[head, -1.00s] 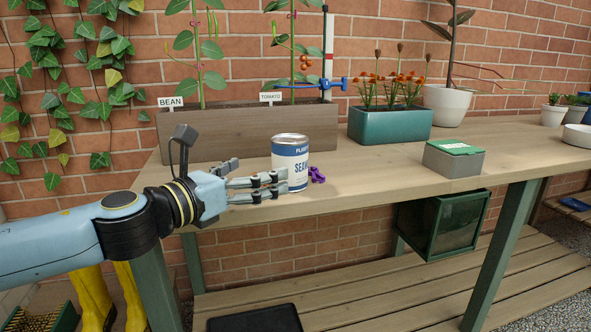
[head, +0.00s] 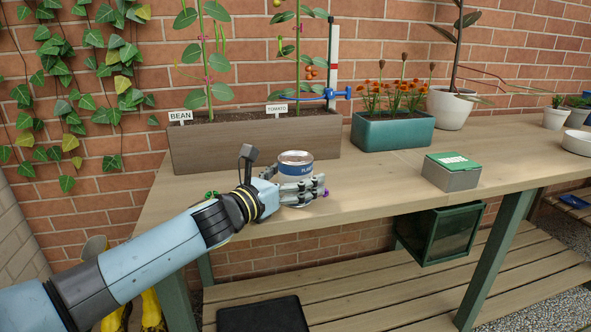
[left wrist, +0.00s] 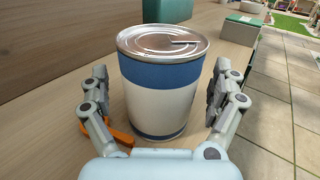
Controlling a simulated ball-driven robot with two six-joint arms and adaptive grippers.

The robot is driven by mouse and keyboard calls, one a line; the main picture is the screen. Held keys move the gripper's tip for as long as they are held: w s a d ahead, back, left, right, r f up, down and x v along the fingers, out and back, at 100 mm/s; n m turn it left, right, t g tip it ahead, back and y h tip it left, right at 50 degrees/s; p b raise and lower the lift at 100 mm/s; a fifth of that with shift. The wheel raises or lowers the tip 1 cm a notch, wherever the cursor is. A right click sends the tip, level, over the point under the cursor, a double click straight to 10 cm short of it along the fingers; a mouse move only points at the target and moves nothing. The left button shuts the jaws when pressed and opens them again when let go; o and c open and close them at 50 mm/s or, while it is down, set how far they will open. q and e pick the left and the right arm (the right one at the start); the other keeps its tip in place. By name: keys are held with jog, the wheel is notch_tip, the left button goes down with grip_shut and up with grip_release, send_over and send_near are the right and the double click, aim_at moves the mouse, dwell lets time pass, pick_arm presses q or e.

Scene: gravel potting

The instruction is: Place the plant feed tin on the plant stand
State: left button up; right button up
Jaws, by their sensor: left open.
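The plant feed tin (head: 296,158) is silver-topped with a blue and white label and stands upright on the wooden bench (head: 380,180). In the head view my left gripper (head: 303,190) covers its lower part. In the left wrist view the tin (left wrist: 160,95) stands between the two spread fingers of my left gripper (left wrist: 160,105), with a gap visible on each side. The left gripper is open. My right gripper is not in view. I cannot make out a plant stand for certain.
A wooden planter (head: 240,142) with bean and tomato plants stands behind the tin. A teal planter (head: 392,132) and a grey-green box (head: 451,172) stand to the right. An orange item (left wrist: 121,137) lies beside the tin's base. Bench between tin and box is clear.

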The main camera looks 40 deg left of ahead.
pick_arm(q)
jog(key=shift+w+f, duration=0.1)
jog(key=shift+w, duration=0.05)
jog(key=c, duration=1.6)
jog(key=shift+o, duration=0.2)
